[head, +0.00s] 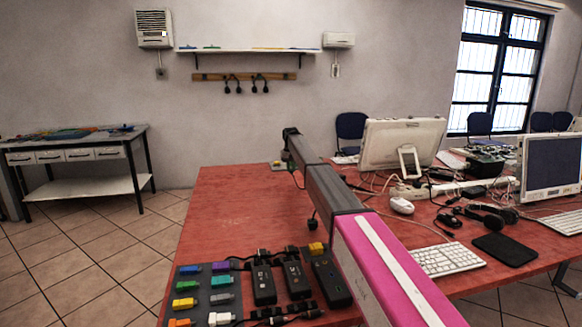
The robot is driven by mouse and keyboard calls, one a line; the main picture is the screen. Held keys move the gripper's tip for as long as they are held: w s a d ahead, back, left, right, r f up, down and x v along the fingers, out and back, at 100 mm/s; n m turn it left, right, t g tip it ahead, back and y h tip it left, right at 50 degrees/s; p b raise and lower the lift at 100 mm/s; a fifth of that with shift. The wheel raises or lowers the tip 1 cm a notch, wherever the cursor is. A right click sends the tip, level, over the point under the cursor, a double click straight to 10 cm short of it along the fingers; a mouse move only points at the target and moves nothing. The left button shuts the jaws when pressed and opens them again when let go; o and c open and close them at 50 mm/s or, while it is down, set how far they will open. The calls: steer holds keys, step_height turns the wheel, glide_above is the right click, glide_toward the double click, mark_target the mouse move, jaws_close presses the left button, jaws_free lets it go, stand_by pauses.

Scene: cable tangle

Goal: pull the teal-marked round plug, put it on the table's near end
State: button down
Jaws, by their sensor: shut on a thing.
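My arm reaches from the lower right over the table, and its dark far end shows at the upper middle. My gripper's jaws and whatever is between them do not show; the arm hides the space behind it. A board (208,272) at the table's lower left holds several coloured blocks, among them a teal one (222,282). I cannot tell whether any of these is the teal-marked round plug. A small dark piece (312,224) shows just left of my arm, and a thin dark cable shows near the arm's far part.
Black boxes (264,283) with cables lie beside the board. The red table (235,207) is clear at its left middle. Right of my arm are a monitor (400,143), a keyboard (448,260), a mouse (401,206), a headset (489,216) and tangled cables.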

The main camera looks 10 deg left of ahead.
mark_target(291, 184)
steer(key=shift+f, duration=2.7)
steer(key=c, duration=1)
jaws_free()
